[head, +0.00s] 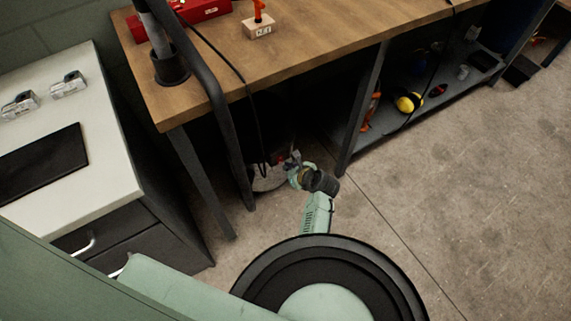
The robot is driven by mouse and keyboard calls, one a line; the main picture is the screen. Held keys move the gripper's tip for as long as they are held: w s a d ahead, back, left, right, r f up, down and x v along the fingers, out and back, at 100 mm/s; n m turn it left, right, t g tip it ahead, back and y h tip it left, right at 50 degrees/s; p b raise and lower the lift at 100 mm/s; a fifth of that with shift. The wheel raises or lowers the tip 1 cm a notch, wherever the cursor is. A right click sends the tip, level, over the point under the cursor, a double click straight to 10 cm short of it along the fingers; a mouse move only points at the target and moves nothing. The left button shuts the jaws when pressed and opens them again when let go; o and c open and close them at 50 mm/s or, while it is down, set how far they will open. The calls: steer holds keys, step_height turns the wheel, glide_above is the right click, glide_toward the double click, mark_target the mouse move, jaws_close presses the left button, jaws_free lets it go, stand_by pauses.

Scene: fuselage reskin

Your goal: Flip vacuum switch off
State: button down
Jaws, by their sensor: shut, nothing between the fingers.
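The vacuum (268,183) is a dark, rounded machine with a pale lower edge, standing on the floor in shadow under the wooden workbench. My arm reaches from the bottom of the view to it. My gripper (291,160) is shut and empty, right at the vacuum's near right side. A small reddish spot (280,158) shows beside the fingertips; it may be the switch, but it is too small to tell its position. I cannot tell whether the fingers touch it. My gripper and wrist hide part of the vacuum.
The wooden workbench (330,32) stands above, its dark legs (362,110) on both sides of the vacuum. A black hose (213,85) and thin cables hang in front. A lower shelf (447,97) holds a yellow item and tools. A white-topped cabinet (100,165) stands left. Floor at right is clear.

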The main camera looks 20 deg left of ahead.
steer(key=r+v, duration=0.1)
steer(key=v, duration=1)
steer(key=shift+w+a, duration=0.25)
steer(key=shift+a, duration=0.1)
steer(key=shift+f, duration=0.1)
